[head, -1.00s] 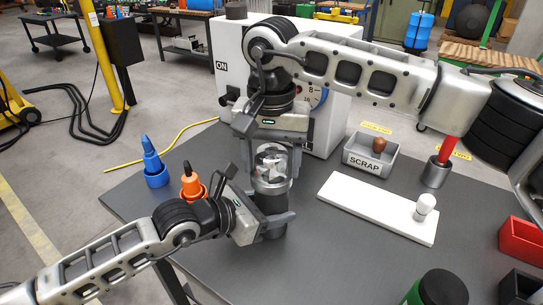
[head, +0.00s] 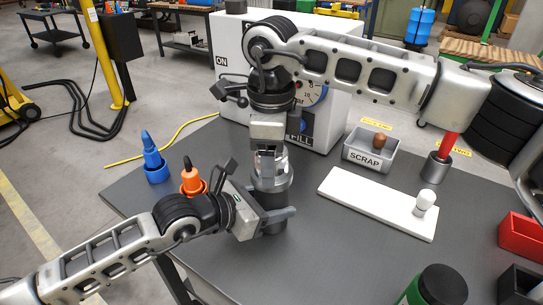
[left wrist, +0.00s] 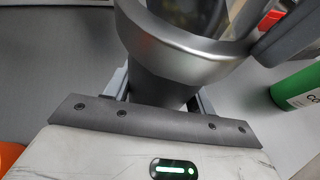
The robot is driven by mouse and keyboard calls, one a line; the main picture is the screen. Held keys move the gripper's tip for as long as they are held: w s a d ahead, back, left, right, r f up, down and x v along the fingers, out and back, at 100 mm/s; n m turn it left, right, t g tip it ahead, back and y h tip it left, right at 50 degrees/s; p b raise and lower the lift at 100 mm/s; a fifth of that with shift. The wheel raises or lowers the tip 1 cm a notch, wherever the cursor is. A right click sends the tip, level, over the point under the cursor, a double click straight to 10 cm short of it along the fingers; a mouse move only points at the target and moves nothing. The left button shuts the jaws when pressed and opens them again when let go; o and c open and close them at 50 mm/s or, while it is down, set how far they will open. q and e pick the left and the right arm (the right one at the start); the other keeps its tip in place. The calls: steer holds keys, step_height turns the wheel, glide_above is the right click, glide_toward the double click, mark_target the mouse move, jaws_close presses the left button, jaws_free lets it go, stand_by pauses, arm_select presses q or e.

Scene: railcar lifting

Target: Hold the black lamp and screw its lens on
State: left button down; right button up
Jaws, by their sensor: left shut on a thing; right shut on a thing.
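The black lamp (head: 274,229) stands upright near the middle of the table, with a silver collar (head: 270,192) at its top. My left gripper (head: 268,217) is shut around the lamp's body from the left. My right gripper (head: 268,160) points down from above, shut on the clear lens (head: 284,160) at the lamp's top. Its fingers partly hide the lens. I cannot tell how the lens and collar meet.
A white machine (head: 228,45) with a dial stands behind. Right are a SCRAP bin (head: 364,160), a white board (head: 375,205) with a white bulb (head: 425,201), and a metal cup (head: 436,172) with a red rod. Blue (head: 153,160) and orange (head: 190,180) items stand left.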

steer(key=m, duration=1.8)
steer(key=o, duration=1.1)
step_height(320, 180, up, 12)
arm_select(q)
steer(key=shift+c, duration=2.1)
jaws_free()
